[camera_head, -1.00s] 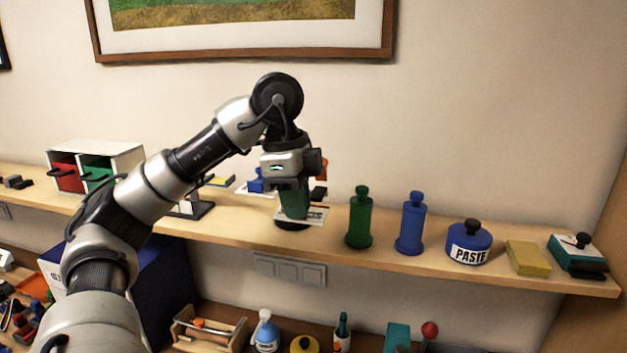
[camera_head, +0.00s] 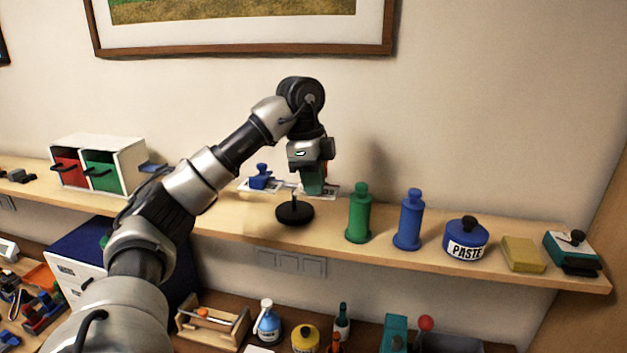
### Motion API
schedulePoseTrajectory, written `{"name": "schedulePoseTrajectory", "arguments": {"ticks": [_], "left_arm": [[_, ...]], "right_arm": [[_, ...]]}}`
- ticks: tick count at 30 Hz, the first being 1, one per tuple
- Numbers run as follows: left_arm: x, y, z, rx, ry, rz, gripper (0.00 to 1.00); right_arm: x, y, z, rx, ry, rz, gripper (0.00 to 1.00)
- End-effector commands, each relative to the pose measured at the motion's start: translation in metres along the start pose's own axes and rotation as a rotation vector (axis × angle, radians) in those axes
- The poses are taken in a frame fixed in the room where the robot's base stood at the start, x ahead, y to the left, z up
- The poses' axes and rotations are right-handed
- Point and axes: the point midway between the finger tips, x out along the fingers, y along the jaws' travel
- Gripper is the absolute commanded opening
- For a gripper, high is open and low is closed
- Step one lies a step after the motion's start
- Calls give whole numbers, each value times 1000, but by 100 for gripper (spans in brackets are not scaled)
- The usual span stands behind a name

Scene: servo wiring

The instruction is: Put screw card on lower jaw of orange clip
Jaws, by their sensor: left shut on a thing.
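My left gripper (camera_head: 313,190) points down over the middle of the wooden shelf, its green fingers shut on a white card, which I take for the screw card (camera_head: 332,188). The card lies nearly flat, and its edge shows to the right of the fingers; its print cannot be read. A round black base with a thin post (camera_head: 294,212) stands just in front and to the left of the fingers. I cannot make out the orange clip or its lower jaw; the gripper hides the area behind it. My right gripper is not in view.
A blue knobbed block (camera_head: 260,176) sits on a pale card left of the gripper. A green bottle (camera_head: 359,214), a blue bottle (camera_head: 409,222) and a paste pot (camera_head: 466,241) stand to the right. A drawer box (camera_head: 128,156) is at left. The wall is close behind.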

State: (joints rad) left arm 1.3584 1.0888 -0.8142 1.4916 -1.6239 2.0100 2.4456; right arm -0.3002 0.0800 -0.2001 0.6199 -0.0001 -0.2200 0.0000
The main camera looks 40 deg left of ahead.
Motion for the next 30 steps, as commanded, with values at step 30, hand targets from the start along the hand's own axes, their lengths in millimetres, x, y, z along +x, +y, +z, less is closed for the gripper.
{"name": "schedulePoseTrajectory", "arguments": {"ticks": [30], "left_arm": [[-17,0,0,1,0,-3,33]], "right_arm": [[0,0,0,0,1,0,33]]}}
